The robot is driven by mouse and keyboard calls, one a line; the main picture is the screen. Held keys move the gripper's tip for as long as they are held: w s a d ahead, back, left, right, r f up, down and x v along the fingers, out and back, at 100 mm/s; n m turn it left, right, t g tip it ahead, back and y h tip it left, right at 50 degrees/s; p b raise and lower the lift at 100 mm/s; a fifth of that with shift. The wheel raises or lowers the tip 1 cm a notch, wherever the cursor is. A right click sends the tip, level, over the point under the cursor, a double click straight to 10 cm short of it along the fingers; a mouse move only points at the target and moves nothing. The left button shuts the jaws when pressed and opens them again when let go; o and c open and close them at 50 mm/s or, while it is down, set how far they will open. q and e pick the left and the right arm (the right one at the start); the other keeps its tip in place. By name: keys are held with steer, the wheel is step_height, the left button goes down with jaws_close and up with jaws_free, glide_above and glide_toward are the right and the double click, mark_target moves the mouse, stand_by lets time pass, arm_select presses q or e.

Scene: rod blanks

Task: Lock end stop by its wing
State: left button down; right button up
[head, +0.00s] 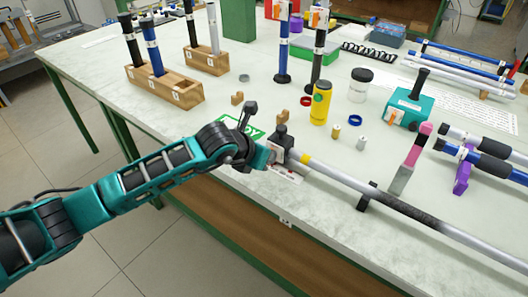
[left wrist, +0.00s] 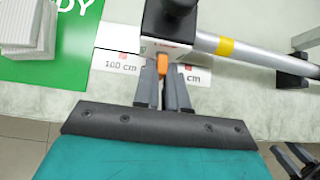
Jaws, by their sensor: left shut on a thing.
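The end stop (head: 284,138) stands near the front edge of the table, at the left end of a silver rod (head: 345,180) with a yellow band. In the left wrist view the end stop (left wrist: 170,22) has a dark top and a pale lower block, with a small orange wing (left wrist: 162,64) facing me. My left gripper (head: 270,154) reaches in from the left, and in the left wrist view its fingers (left wrist: 163,80) are shut on the orange wing. The rod (left wrist: 236,50) meets the end stop; whether they touch is hidden.
A black support (head: 367,196) carries the rod. A green mat (head: 238,127) lies left of the end stop. A yellow bottle (head: 320,103), a teal block (head: 408,108) and a pink-and-grey upright piece (head: 409,162) stand beyond the rod. Wooden racks (head: 180,97) stand at the back left.

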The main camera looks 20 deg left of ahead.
arm_select(q)
steer(key=shift+s+f, duration=0.1)
steer(key=shift+f, duration=0.05)
stand_by(0.5)
steer(key=c, duration=1.2)
jaws_free()
steer(key=v, duration=1.3)
steer(key=shift+d, duration=0.3)
